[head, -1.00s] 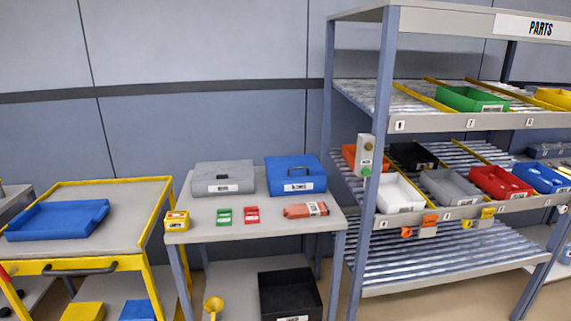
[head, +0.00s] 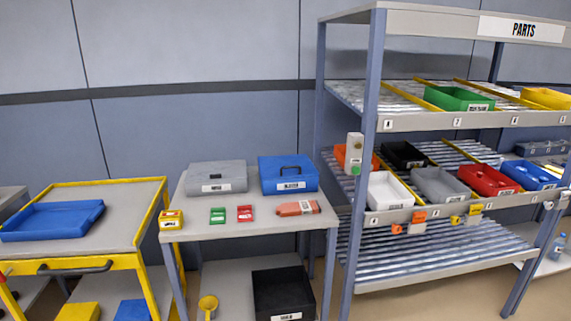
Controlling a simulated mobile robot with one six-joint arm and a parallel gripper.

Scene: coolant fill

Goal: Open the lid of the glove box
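One is a grey box (head: 217,176) on the left. My gripper is not in view.
A yellow box (head: 171,219), a green packet (head: 217,215), a red packet (head: 245,213) and an orange-red packet (head: 297,208) lie in front of the boxes. A yellow-framed cart (head: 129,220) stands left. The parts rack (head: 373,150) with bins stands close on the right.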

